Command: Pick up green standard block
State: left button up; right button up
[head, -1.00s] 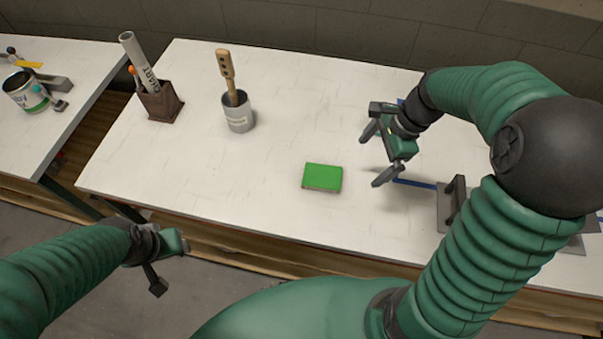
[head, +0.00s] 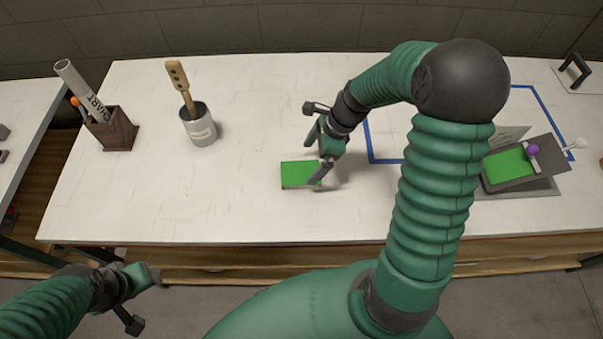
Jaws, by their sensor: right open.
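The green block (head: 296,174) lies flat on the white table near its front edge, in the middle of the head view. My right gripper (head: 314,160) is open, with its fingers pointing left and down at the block's right side. One finger overlaps the block's right end in the picture; I cannot tell whether it touches. My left gripper (head: 142,300) hangs low at the left, in front of the table and far from the block. I cannot tell how wide its jaws are.
A metal cup (head: 199,127) with a wooden-handled tool and a brown holder (head: 112,133) with a rolled chart stand at the left. A tilted stand (head: 540,155) with a green panel is at the right. Blue tape (head: 368,143) marks the tabletop (head: 230,205). Space around the block's left is clear.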

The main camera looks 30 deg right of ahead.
aim_at(303, 171)
jog(key=a+f, duration=0.2)
jog(key=f, duration=0.1)
jog(key=a+f, duration=0.1)
jog(key=shift+w+f, duration=0.15)
jog(key=shift+w, duration=0.15)
jog(key=shift+w+d+f, duration=0.1)
jog(key=shift+f, duration=0.2)
jog(key=shift+w+d+f, duration=0.1)
jog(key=shift+d, duration=0.25)
jog(key=shift+c, duration=0.9)
jog(key=shift+a, duration=0.35)
jog(key=c, duration=1.3)
jog(key=shift+d, duration=0.2)
jog(key=shift+c, duration=0.2)
jog(key=shift+r, duration=0.2)
